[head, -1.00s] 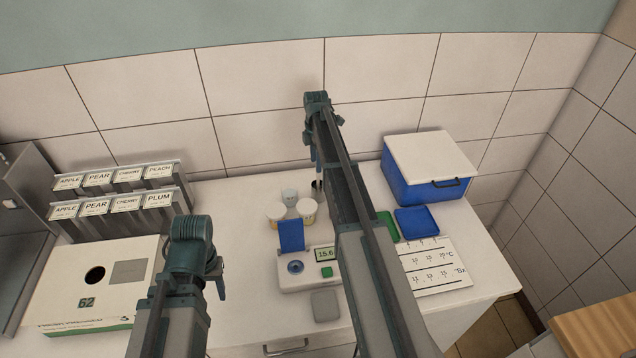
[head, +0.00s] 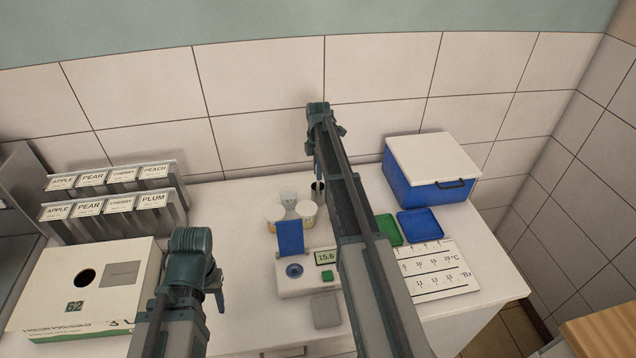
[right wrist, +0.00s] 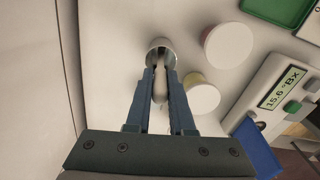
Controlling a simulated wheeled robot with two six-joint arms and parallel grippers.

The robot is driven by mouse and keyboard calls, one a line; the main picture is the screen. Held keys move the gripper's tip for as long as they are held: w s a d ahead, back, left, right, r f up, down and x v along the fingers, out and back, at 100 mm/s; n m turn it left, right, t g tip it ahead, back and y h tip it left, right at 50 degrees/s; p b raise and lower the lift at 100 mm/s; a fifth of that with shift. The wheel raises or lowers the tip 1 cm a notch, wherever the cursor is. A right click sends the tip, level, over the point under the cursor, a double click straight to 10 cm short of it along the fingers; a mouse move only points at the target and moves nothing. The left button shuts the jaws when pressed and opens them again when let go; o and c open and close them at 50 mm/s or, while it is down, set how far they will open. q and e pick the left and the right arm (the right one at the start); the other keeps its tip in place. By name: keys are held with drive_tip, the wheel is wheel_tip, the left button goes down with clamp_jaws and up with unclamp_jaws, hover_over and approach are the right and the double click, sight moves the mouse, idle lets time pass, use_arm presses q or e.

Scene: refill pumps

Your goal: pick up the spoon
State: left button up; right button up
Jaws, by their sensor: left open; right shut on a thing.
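The spoon (right wrist: 159,84) shows in the right wrist view as a pale rounded handle standing in a small round cup (right wrist: 151,43). Its lower end is hidden inside the cup. My right gripper (right wrist: 160,80) is shut on the handle, just above the cup's rim. In the head view the right gripper (head: 318,172) points down over the dark-mouthed cup (head: 318,195), and the spoon cannot be made out there. My left gripper (head: 221,299) is open and empty, at the front near the white box.
A meter (head: 310,285) reading 15.6, green and blue trays (head: 418,224) and a blue cooler (head: 430,188) stand nearby. A white box (head: 112,300) is at left.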

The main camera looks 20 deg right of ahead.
use_arm(q)
drive_tip(key=shift+r, duration=0.1)
use_arm(e)
clamp_jaws()
wheel_tip(320, 180, up, 10)
drive_tip(key=p, duration=1)
use_arm(q)
wheel_tip(320, 180, up, 10)
